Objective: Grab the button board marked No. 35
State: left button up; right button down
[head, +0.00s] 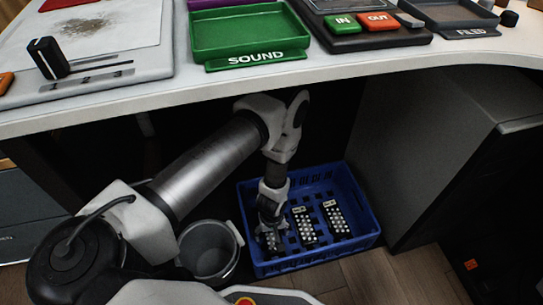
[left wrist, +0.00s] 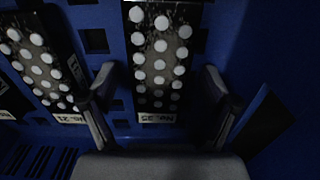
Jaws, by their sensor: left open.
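The button board marked No. 35 (left wrist: 158,62) is black with rows of white round buttons and a pale label reading No. 35. It lies in the blue crate (head: 318,259). My left gripper (head: 270,238) reaches down into the crate's left part in the head view. In the left wrist view its open fingers (left wrist: 158,100) are on either side of the board's labelled end, with gaps left and right. In the head view the gripper partly hides this board (head: 272,243). My right gripper is not in view.
Two similar boards (head: 305,226) (head: 336,217) lie to the right in the crate. A grey bin (head: 208,250) stands left of the crate. The desk (head: 200,92) overhangs above, with a green SOUND tray (head: 248,36). A dark cabinet (head: 425,130) is on the right.

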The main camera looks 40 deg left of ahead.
pick_arm(q)
jog(key=shift+r, duration=0.1)
jog(key=c, duration=1.4)
